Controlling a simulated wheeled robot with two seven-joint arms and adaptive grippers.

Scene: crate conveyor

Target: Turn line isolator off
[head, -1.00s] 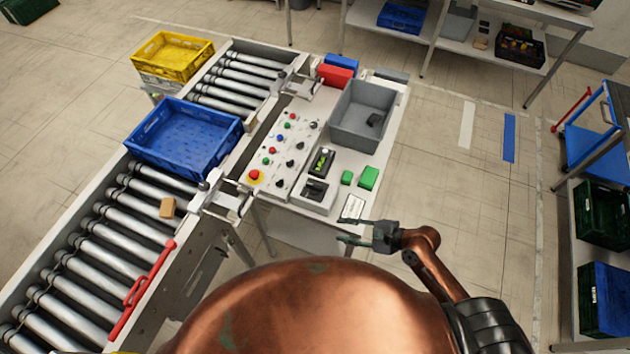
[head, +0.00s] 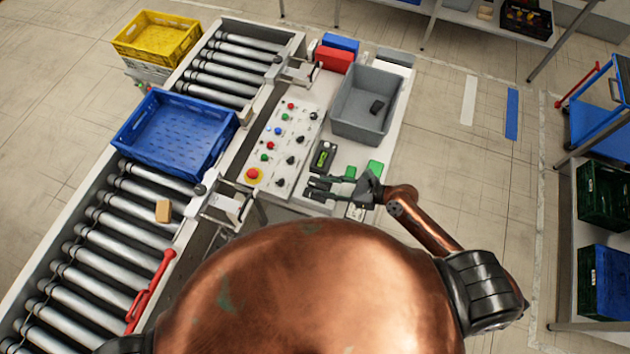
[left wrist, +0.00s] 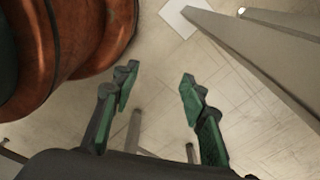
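The control panel (head: 285,135) has colored buttons, black knobs and a red emergency stop on yellow (head: 253,175). In front of it is a small black unit with a green part (head: 323,155). Nearer is a grey box with a black handle, now largely hidden behind my right gripper (head: 313,188); no label tells me which is the line isolator. My right gripper's two fingers are apart and point left over this box; contact cannot be told. My left gripper (left wrist: 158,88) is open and empty above the floor in the left wrist view.
A blue crate (head: 150,150) and a tan block (head: 163,211) are on the roller conveyor (head: 110,255). A red bar (head: 150,292) lines its near edge.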

